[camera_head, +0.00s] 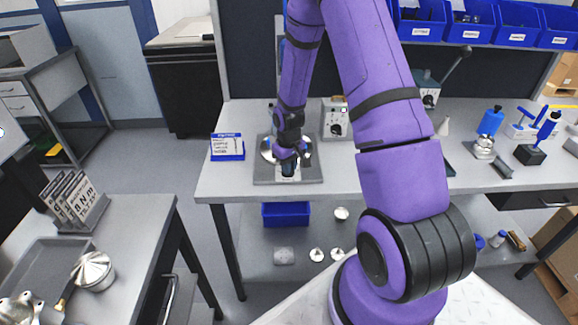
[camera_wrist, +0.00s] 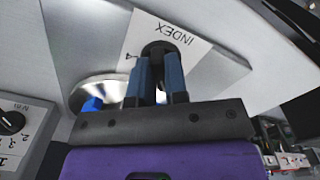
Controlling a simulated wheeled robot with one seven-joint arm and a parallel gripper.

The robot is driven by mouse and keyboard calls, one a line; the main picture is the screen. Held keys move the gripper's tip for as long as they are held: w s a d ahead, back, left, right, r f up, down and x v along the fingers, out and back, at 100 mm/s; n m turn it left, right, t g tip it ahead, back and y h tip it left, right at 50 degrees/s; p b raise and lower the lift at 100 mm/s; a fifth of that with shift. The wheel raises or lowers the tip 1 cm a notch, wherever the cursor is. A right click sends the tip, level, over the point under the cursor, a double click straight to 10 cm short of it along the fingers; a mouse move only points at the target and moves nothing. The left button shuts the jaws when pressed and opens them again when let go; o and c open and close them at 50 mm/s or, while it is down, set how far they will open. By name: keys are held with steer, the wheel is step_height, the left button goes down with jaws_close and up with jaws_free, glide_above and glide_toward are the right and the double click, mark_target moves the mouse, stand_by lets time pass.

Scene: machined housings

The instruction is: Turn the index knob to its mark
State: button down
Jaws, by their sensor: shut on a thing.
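The index knob (camera_wrist: 158,47) is a dark round knob on a pale plate labelled INDEX (camera_wrist: 178,34), which appears upside down in the wrist view. A small dark mark (camera_wrist: 131,57) shows on the plate left of the knob. My gripper (camera_wrist: 158,62) has its two blue fingers closed on the knob from either side. The fingers hide part of the knob, so its pointer direction cannot be told. In the head view my gripper (camera_head: 288,169) is low over the grey fixture plate (camera_head: 312,174) on the bench, and hides the knob there.
A shiny round metal part (camera_wrist: 98,92) lies beside the plate. A grey box with a dial (camera_head: 336,124) stands behind on the bench, and a blue-framed card (camera_head: 227,147) stands at left. Blue bins (camera_head: 415,22) line the upper shelf.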

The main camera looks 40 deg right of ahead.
steer(key=shift+m, duration=1.2)
steer(key=c, duration=1.1)
jaws_free()
steer(key=shift+c, duration=0.2)
steer(key=shift+r, duration=0.1)
step_height(320, 180, up, 11)
